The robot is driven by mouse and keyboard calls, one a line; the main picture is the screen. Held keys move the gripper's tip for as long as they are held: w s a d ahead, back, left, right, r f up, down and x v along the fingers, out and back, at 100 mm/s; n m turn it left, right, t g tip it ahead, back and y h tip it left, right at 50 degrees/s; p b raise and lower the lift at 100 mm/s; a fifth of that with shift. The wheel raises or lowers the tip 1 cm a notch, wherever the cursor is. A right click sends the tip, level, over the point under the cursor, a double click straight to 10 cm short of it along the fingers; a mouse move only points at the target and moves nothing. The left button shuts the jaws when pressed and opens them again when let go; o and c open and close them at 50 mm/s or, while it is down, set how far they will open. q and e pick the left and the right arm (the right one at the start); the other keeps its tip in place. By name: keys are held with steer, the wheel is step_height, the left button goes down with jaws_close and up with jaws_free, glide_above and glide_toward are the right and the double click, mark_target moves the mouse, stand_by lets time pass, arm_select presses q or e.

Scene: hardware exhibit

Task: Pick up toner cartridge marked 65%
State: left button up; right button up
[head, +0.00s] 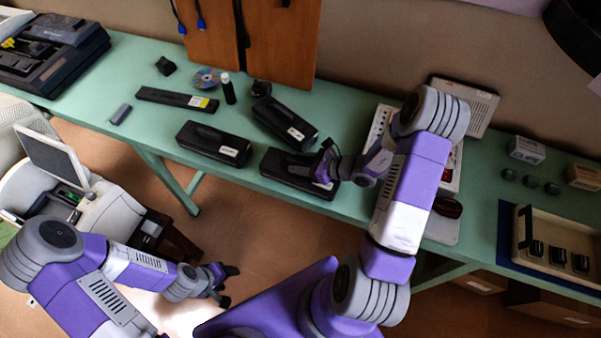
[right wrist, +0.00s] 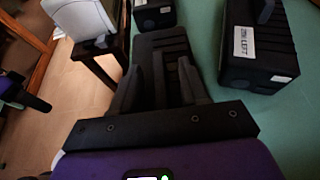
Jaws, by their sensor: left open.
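Three black toner cartridges with white labels lie on the green table in the head view: a left one (head: 205,138), a rear one (head: 278,118) and a front one (head: 285,168). The label numbers are too small to read there. My right gripper (head: 328,163) is at the right end of the front cartridge. In the right wrist view its fingers (right wrist: 158,88) stand apart on either side of a raised ridge on this cartridge (right wrist: 160,45), with gaps showing. The rear cartridge (right wrist: 262,50) has a label seeming to end in "LEFT". My left gripper (head: 222,283) is open, empty, away from the table.
A long black bar (head: 177,99), a small bottle (head: 228,90), a disc (head: 207,78) and a grey block (head: 121,114) lie behind and left of the cartridges. A white printer (head: 110,200) stands left below the table. The table's front edge runs close to the front cartridge.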

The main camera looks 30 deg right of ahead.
jaws_close()
steer(key=shift+r, duration=0.1)
stand_by(1.2)
